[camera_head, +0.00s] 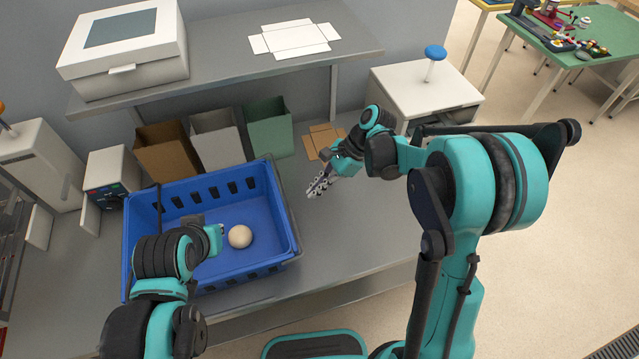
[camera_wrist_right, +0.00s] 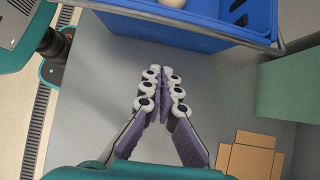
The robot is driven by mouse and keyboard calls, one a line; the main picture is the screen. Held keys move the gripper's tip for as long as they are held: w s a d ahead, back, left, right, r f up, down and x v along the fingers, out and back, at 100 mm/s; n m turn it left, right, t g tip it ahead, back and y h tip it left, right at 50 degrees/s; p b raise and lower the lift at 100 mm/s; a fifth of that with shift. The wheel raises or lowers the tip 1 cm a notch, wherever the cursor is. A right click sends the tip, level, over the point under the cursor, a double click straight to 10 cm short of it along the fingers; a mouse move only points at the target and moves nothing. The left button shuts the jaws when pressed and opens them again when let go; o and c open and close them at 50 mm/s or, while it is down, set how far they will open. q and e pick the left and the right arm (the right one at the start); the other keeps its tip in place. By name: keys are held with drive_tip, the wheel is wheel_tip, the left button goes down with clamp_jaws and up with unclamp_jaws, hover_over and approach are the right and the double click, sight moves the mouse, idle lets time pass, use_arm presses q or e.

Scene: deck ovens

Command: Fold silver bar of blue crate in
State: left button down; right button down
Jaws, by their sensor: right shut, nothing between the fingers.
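The blue crate (camera_head: 262,181) stands on the grey counter with a pale round ball (camera_head: 240,237) inside. Its silver bar (camera_head: 286,213) runs along the outside of the crate's right side, by the rim. In the right wrist view the bar (camera_wrist_right: 190,27) crosses the top, in front of the blue wall (camera_wrist_right: 205,42). My right gripper (camera_head: 318,188) is shut and empty, over the counter right of the crate. In the right wrist view its fingertips (camera_wrist_right: 163,76) are together, apart from the bar. My left gripper (camera_head: 214,240) is over the crate's inside; its fingers are unclear.
Brown, grey and green bins (camera_head: 268,127) stand behind the crate. A flat cardboard piece (camera_head: 322,140) lies on the counter behind my right gripper. A white box (camera_head: 425,88) with a blue knob stands at the back right. The counter right of the crate is largely clear.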

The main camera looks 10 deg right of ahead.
drive_tip(key=a, duration=0.3)
drive_tip(key=s+a, duration=0.1)
drive_tip(key=a, duration=0.1)
drive_tip(key=shift+a+f, duration=0.1)
drive_tip(key=shift+f, duration=0.3)
